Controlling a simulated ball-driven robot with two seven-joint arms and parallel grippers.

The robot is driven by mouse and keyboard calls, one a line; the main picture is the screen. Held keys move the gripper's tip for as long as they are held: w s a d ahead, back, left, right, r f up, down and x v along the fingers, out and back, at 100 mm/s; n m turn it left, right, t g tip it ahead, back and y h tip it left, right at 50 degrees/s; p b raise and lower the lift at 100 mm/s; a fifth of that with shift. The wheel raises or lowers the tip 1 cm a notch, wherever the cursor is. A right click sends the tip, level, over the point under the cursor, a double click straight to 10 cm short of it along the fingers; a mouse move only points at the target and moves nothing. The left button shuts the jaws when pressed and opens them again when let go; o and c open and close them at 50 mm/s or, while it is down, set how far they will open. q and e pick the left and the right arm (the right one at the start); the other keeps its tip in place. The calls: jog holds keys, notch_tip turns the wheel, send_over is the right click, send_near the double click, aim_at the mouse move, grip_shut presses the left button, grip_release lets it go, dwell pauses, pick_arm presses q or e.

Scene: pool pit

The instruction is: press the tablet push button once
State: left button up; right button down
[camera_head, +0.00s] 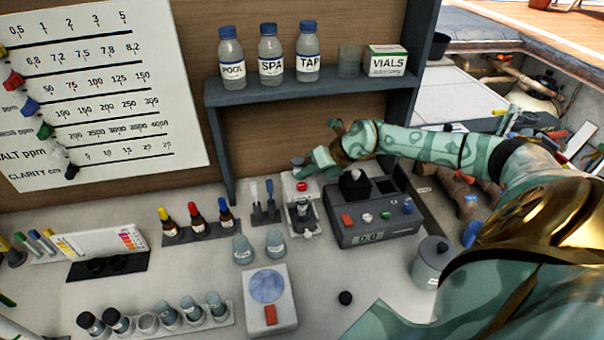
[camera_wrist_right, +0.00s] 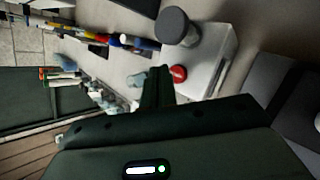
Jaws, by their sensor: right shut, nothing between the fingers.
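A red push button (camera_head: 301,186) sits on a small pale device (camera_head: 292,192) on the bench, below the shelf. In the right wrist view the red button (camera_wrist_right: 178,73) is on the pale box (camera_wrist_right: 215,62), beside a grey round cap (camera_wrist_right: 177,27). My right gripper (camera_head: 304,172) is shut and empty. In the head view it is close behind and above the button. In the right wrist view its fingertips (camera_wrist_right: 158,72) lie just left of the button; I cannot tell whether they touch it. My left gripper is not in view.
A grey meter (camera_head: 375,228) with coloured buttons stands right of the device, under my right arm. A shelf (camera_head: 310,88) with bottles is above. Dropper bottles (camera_head: 195,222), vials and a scale (camera_head: 283,320) are on the bench.

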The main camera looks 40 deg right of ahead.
aim_at(307, 187)
jog(key=shift+r+p, duration=1.8)
jog(key=shift+r, duration=0.55)
jog(key=shift+f, duration=0.1)
